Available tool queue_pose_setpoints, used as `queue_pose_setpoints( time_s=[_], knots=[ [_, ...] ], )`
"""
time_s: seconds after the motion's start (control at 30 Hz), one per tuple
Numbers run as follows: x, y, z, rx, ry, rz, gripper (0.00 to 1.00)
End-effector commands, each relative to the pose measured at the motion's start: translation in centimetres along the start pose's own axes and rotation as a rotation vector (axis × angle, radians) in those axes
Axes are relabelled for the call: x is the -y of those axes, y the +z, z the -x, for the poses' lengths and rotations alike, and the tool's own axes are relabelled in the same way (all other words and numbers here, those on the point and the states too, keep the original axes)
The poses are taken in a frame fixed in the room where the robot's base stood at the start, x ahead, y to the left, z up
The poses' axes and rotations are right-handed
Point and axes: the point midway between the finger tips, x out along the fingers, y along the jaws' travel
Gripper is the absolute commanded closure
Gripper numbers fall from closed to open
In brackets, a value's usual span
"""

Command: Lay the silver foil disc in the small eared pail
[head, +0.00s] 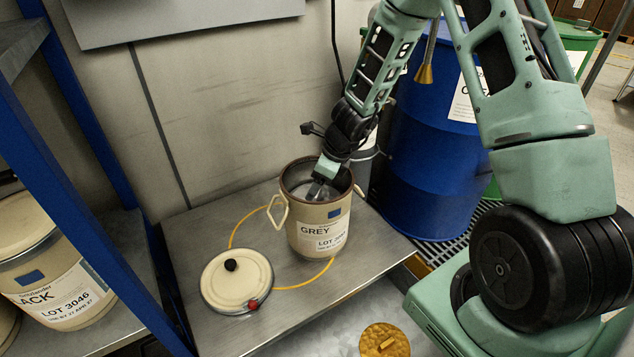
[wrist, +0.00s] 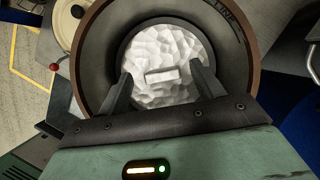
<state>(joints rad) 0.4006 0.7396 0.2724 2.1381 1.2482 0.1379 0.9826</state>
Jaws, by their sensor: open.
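The small eared pail (head: 318,232) is cream with a brown rim, two side ears and a "GREY" label. It stands upright and open on the metal bench. My gripper (head: 319,190) reaches down into its mouth from above. In the wrist view the silver foil disc (wrist: 180,92), crinkled with a raised tab in its middle, lies inside the pail's brown rim (wrist: 86,72). My gripper (wrist: 163,76) is open, with one finger on each side of the tab and a gap to it. I cannot tell exactly how deep the disc lies.
A cream lid (head: 222,292) with a black knob and red cap lies on the bench (head: 195,240) left of the pail. A yellow cord runs there. A gold disc (head: 385,341) lies in front. A blue drum (head: 430,150) stands right; a shelf with pails is left.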

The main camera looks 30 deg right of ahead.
Motion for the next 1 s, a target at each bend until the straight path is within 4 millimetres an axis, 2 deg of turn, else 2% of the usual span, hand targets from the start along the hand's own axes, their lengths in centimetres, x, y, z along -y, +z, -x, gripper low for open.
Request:
queue_pose_setpoints(
  time_s=[0.03,0.3,0.5,0.67,0.77,0.83,0.87,0.97,1.0],
  knots=[
    [0.1,0.2,1.8,0.000,-0.006,0.001,0.33],
    [0.1,0.2,7.9,0.000,-0.004,0.001,0.33],
    [0.1,0.1,10.6,-0.001,-0.004,0.001,0.33],
    [-0.3,0.3,11.6,0.002,0.003,0.025,0.33],
    [-2.4,1.9,12.1,0.009,0.030,0.166,0.33],
    [-5.3,3.8,12.8,0.021,0.066,0.361,0.33],
    [-7.0,4.7,13.2,0.026,0.086,0.469,0.33],
    [-13.6,7.0,15.0,0.049,0.165,0.909,0.33],
    [-16.5,7.5,15.9,0.059,0.199,1.104,0.33]
  ],
)
